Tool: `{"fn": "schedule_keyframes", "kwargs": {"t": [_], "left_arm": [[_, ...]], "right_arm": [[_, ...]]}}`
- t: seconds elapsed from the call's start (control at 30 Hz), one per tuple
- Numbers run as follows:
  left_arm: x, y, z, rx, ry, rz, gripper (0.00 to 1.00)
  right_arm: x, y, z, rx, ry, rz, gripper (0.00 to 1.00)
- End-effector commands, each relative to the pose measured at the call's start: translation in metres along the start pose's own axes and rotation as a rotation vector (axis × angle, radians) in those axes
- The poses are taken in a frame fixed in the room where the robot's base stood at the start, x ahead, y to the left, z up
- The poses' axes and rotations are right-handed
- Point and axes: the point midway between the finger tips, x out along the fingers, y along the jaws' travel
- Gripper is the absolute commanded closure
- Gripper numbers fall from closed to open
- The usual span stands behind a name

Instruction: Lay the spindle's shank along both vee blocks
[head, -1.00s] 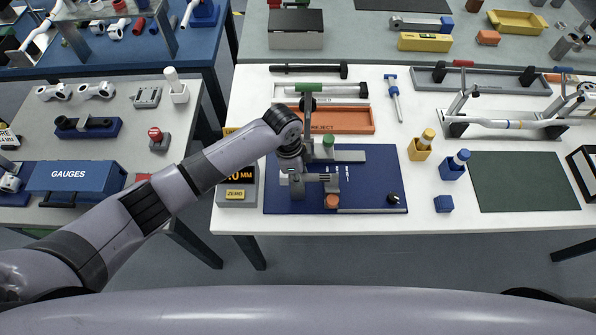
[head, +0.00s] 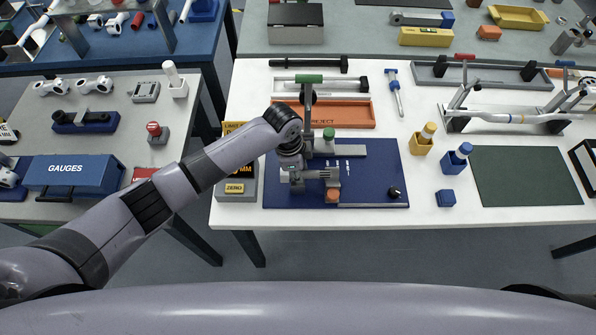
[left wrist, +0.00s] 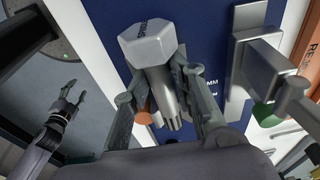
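A grey metal spindle (left wrist: 148,42) with a hexagonal head and a ridged shank end shows in the left wrist view. My left gripper (left wrist: 165,90) has its fingers on both sides of the shank and appears shut on it. In the head view my left gripper (head: 328,175) is low over the blue plate (head: 375,195), close to the orange knob (head: 332,196); the spindle is hard to separate from the fixture there. I cannot tell which grey parts are the vee blocks. My right gripper (left wrist: 72,96) shows in the left wrist view, empty with fingers apart.
An orange reject tray (head: 345,114) lies behind. A yellow block (head: 420,147) and blue block (head: 453,167) stand right, near a clear green mat (head: 525,180).

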Motion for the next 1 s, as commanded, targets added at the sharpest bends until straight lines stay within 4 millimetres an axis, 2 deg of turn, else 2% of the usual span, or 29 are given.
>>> {"fn": "schedule_keyframes", "kwargs": {"t": [0.03, 0.17, 0.63, 0.77, 1.0], "left_arm": [[0.011, 0.007, 0.006, -0.003, -0.013, 0.017, 0.67], [0.011, 0.008, 0.006, -0.003, -0.013, 0.018, 0.59], [0.004, 0.005, 0.006, -0.005, -0.014, 0.013, 0.59], [-0.014, 0.004, 0.004, -0.002, -0.010, 0.010, 0.59], [-0.066, 0.003, 0.002, 0.000, -0.007, 0.008, 0.59]], "right_arm": [[0.002, 0.000, 0.000, 0.000, 0.000, 0.000, 0.53], [0.002, 0.000, 0.000, 0.000, 0.000, 0.000, 0.53], [0.001, -0.001, -0.002, 0.001, 0.002, -0.001, 0.53], [0.001, -0.001, -0.002, 0.001, 0.002, -0.001, 0.53], [0.001, -0.001, -0.001, 0.001, 0.001, -0.001, 0.53]]}}
